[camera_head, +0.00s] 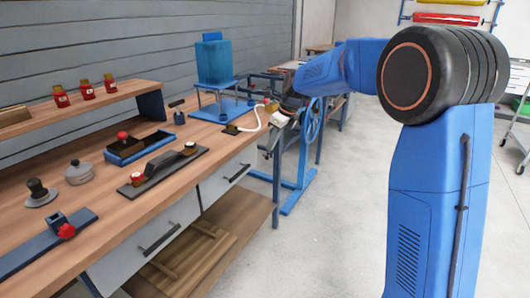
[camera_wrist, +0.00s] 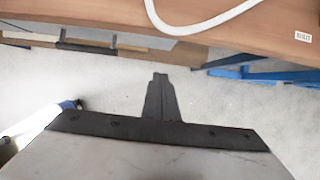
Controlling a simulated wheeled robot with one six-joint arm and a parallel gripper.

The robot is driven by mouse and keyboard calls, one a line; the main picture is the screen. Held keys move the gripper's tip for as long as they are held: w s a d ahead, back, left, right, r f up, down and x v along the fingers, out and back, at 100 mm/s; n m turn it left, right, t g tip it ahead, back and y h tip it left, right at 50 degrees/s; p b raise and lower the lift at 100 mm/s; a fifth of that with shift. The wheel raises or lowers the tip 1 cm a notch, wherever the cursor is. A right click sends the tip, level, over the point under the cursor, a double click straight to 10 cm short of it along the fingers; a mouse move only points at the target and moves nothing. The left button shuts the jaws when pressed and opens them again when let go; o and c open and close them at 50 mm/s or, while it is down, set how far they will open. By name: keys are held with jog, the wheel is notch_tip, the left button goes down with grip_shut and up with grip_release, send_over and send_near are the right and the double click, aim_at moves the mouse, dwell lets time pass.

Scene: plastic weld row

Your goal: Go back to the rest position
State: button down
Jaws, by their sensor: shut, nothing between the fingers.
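My gripper (camera_wrist: 160,78) shows in the wrist view as dark fingers closed together, with nothing between them. Behind the fingers lies bare floor. In the head view my gripper (camera_head: 266,152) hangs just off the front edge of the workbench (camera_head: 110,225), partly hard to make out against the wrist. My blue arm reaches from the right toward the bench.
A white hose (camera_head: 255,118) lies near the bench edge, close to my wrist; it also shows in the wrist view (camera_wrist: 190,28).

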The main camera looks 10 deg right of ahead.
jog(key=s+d+r+n+h, duration=0.1)
jog(key=s+d+r+n, duration=0.25)
jog(key=s, duration=0.45)
jog(key=s+d+r+n+t, duration=0.15)
jog(key=s+d+n, duration=0.3)
jog(key=s, duration=0.45)
jog(key=s+d+r+n+h, duration=0.1)
jog(key=s+d+r+n, duration=0.25)
jog(key=s, duration=0.45)
jog(key=s+d+f+n, duration=0.2)
jog(key=s+f+n, duration=0.1)
jog(key=s, duration=0.4)
jog(key=s+d+f+n+h, duration=0.1)
jog(key=s+d+f+n, duration=0.1)
jog(key=s+n, duration=0.4)
jog(key=s+d+f+n, duration=0.2)
jog(key=s+f+n, duration=0.2)
jog(key=s, duration=0.6)
jog(key=shift+f+n+t+h, duration=0.3)
jog(key=shift+f+n+t, duration=0.05)
jog(key=shift+f, duration=0.15)
